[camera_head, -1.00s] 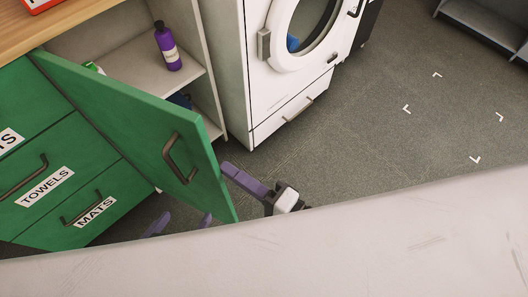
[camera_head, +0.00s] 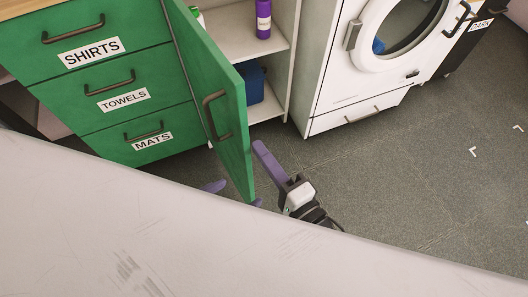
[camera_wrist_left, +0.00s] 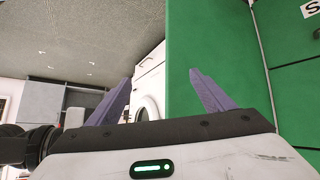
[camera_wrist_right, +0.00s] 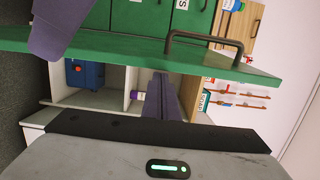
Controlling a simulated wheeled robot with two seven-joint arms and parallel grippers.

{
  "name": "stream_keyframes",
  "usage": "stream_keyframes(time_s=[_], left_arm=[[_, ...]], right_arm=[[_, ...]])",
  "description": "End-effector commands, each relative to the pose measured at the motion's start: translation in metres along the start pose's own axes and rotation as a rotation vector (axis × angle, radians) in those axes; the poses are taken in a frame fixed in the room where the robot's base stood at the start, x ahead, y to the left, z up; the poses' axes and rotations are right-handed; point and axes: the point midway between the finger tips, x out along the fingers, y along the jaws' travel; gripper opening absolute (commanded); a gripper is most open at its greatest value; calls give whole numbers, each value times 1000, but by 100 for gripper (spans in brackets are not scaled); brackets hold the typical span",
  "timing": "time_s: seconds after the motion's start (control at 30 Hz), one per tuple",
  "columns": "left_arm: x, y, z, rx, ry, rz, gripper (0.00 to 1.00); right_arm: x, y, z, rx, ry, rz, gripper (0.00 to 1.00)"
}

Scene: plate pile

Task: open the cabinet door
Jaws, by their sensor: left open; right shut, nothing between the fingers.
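The green cabinet door (camera_head: 225,110) stands ajar, swung out from its hinge side beside the drawers; shelves show behind it. Its dark bar handle (camera_head: 214,115) is on the outer face and also shows in the right wrist view (camera_wrist_right: 205,40). My left gripper (camera_head: 236,194) is open, low by the door's free edge, mostly hidden by my body. In the left wrist view its fingers (camera_wrist_left: 160,85) straddle the door's edge.
Green drawers (camera_head: 115,85) stand left of the door. The shelves hold a purple bottle (camera_head: 263,20) and a blue container (camera_head: 250,84). A white washing machine (camera_head: 335,85) stands right of the cabinet. The grey floor (camera_head: 420,160) is clear to the right.

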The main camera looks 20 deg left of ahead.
Motion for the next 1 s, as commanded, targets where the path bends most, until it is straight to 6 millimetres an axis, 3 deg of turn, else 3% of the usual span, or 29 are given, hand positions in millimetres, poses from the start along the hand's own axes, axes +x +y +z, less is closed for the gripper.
stream_keyframes(time_s=[0.17,0.3,0.5,0.7,1.0], left_arm=[[0,0,1,1,-5,-1,75],[0,0,4,3,-12,-1,75],[-3,-1,-2,13,-17,-4,75],[-4,-2,-3,19,-21,-6,75],[-2,-3,-3,23,-23,-8,75]], right_arm=[[-4,0,-14,-4,4,1,0],[-10,0,-42,-7,12,1,0],[-58,0,-18,4,10,5,0],[-90,0,-6,1,10,3,0],[-102,0,-1,-5,12,3,0]])
